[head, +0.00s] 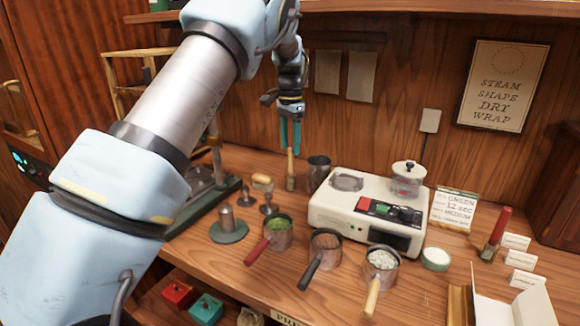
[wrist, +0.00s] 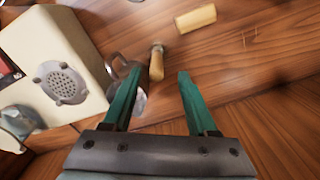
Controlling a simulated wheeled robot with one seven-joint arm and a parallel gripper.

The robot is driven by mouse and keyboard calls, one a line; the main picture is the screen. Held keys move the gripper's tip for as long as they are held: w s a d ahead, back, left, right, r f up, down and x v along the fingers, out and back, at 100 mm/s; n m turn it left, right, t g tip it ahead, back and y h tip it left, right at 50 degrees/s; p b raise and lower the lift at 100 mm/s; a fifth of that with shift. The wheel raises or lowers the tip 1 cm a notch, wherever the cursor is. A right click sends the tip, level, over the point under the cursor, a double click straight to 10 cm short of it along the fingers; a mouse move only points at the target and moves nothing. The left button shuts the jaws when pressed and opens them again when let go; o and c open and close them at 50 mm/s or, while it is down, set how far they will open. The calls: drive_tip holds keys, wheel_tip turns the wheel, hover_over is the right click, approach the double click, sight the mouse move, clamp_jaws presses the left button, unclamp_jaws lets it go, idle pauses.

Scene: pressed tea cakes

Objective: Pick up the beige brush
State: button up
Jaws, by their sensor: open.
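The beige brush (head: 290,170) stands upright on the wooden counter, just left of a dark metal cup; its handle points up. In the wrist view the brush (wrist: 157,63) shows from above, between the tips of my fingers in the picture. My gripper (head: 290,147) points down above the brush, with its green fingers close to the top of the handle. In the wrist view my gripper (wrist: 159,72) is open with nothing held. I cannot tell whether the handle top is between the fingers or below them.
The metal cup (head: 318,172) stands close to the brush's right, beside the white steamer machine (head: 328,206). A beige roll (head: 262,182) and small dark stamps (head: 268,203) are left of it. Handled cups (head: 325,252) stand in front. A red-handled brush (head: 497,232) is far right.

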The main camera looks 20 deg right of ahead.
sight(291, 160)
drive_tip(key=shift+f, duration=0.8)
drive_tip(key=f, duration=0.1)
drive_tip(key=f+p, duration=0.2)
drive_tip(key=f, duration=0.1)
drive_tip(key=shift+s, duration=0.25)
drive_tip(key=shift+f+p, duration=0.35)
drive_tip(key=shift+f, duration=0.3)
drive_tip(key=shift+c, duration=0.3)
clamp_jaws()
